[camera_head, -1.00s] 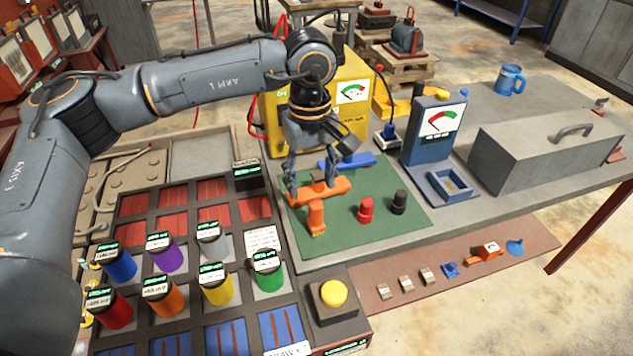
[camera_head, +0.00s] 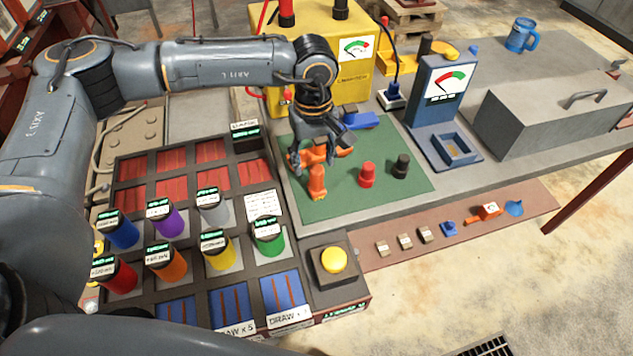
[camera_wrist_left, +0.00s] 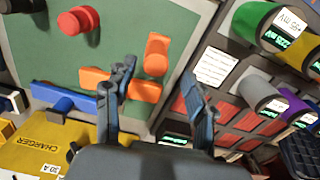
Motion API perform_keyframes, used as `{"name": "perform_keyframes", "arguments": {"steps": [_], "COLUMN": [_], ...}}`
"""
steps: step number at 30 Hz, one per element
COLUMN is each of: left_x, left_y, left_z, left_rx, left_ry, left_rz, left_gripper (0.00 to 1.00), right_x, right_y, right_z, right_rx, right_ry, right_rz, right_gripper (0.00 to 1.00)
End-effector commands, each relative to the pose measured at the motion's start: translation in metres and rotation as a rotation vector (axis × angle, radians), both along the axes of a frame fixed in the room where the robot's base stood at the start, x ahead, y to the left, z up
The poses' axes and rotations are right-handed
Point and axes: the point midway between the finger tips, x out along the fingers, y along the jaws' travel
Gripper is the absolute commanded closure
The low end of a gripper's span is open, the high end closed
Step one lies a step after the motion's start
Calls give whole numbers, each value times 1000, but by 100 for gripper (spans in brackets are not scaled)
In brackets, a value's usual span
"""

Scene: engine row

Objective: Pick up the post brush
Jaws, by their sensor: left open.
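An orange piece with an upright rounded part (camera_head: 317,182) and a crossbar is on the green mat (camera_head: 385,200); I cannot tell for sure that it is the post brush. My left gripper (camera_head: 314,155) is open, pointing down at this piece and hiding part of the crossbar. In the left wrist view the open fingers (camera_wrist_left: 158,72) stand apart. The rounded orange part (camera_wrist_left: 157,54) shows ahead between them, and one finger overlaps the orange crossbar (camera_wrist_left: 142,91). A blue tool (camera_head: 362,120) lies behind on the mat; it also shows in the wrist view (camera_wrist_left: 62,97). My right gripper is not in view.
A red post (camera_head: 367,175) and a black post (camera_head: 401,167) stand right of the orange piece. The yellow charger (camera_head: 325,60) is behind and a blue meter (camera_head: 440,92) stands right. Several coloured cylinders stand in the rack at left. The mat's front right is clear.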

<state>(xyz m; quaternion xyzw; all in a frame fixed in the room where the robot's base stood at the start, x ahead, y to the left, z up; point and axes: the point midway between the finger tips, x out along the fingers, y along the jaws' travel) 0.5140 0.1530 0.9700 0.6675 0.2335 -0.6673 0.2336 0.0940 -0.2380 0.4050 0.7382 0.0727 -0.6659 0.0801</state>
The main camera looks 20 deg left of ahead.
Motion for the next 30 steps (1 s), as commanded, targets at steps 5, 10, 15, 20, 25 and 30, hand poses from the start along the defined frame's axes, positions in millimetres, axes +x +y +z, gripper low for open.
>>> {"name": "perform_keyframes", "arguments": {"steps": [5, 10, 15, 20, 25, 30], "left_x": [2, 3, 3, 3, 3, 3], "left_y": [-5, -4, -5, -4, -4, -4], "left_z": [-24, -42, -45, -45, -45, -44], "left_rx": [2, 1, -1, 0, 0, 0], "left_ry": [4, 2, 1, 1, 1, 0], "left_rz": [-1, 0, 0, 1, 1, 1], "left_gripper": [45, 45, 45, 63, 98, 100], "right_x": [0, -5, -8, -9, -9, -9], "right_y": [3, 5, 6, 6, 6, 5], "right_z": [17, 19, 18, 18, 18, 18], "right_rx": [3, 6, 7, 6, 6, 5], "right_ry": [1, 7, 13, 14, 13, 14], "right_rz": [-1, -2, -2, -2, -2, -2], "right_gripper": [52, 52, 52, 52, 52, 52]}}
